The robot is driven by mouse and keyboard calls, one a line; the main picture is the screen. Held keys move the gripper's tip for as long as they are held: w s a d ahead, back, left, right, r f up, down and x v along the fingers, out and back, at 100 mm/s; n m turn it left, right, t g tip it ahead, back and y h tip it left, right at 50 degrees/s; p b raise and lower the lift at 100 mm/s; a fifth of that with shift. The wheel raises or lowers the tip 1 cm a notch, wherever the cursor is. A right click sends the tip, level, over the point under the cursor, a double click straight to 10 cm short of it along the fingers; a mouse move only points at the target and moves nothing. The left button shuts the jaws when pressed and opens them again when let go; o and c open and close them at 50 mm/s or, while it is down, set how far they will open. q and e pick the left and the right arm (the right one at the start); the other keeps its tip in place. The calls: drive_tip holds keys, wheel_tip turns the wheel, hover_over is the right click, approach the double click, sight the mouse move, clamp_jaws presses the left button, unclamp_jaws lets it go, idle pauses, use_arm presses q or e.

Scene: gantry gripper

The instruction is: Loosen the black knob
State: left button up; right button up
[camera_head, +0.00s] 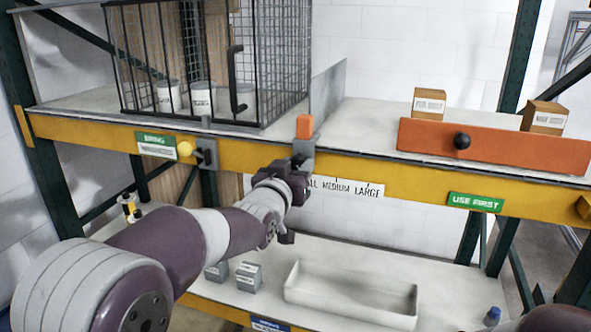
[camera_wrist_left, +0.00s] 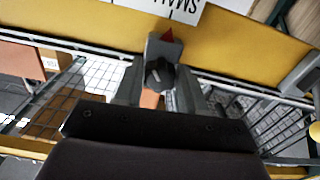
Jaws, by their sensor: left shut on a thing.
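The black knob (camera_wrist_left: 158,74) is in the left wrist view, on a small grey plate with a red triangle. My left gripper (camera_wrist_left: 158,88) has one grey finger on each side of it and is shut on it. In the head view my left gripper (camera_head: 301,166) is at the yellow beam, below a small orange block (camera_head: 305,127); the gripper hides the knob there. My right gripper is not in view.
A sign reading MEDIUM LARGE (camera_head: 345,187) hangs beside the gripper. A wire cage (camera_head: 283,60) stands above left. An orange panel (camera_head: 530,148) with a round black handle (camera_head: 462,141) is at right. A white tray (camera_head: 350,297) lies below.

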use_arm(q)
drive_tip(key=n+b, duration=0.6)
drive_tip(key=n, duration=0.1)
drive_tip(key=shift+d, duration=0.1)
drive_tip(key=n+b, duration=0.1)
drive_tip(key=n, duration=0.2)
drive_tip(key=shift+n, duration=0.4)
drive_tip(key=n, duration=0.3)
drive_tip(key=shift+r+n, duration=0.1)
drive_tip(key=shift+n, duration=0.2)
drive_tip(key=n, duration=0.9)
drive_tip(key=shift+r+n+p, duration=0.1)
drive_tip(key=shift+n+p, duration=0.3)
drive_tip(key=shift+n, duration=2)
drive_tip(key=shift+f+p, duration=0.2)
drive_tip(key=shift+p, duration=0.1)
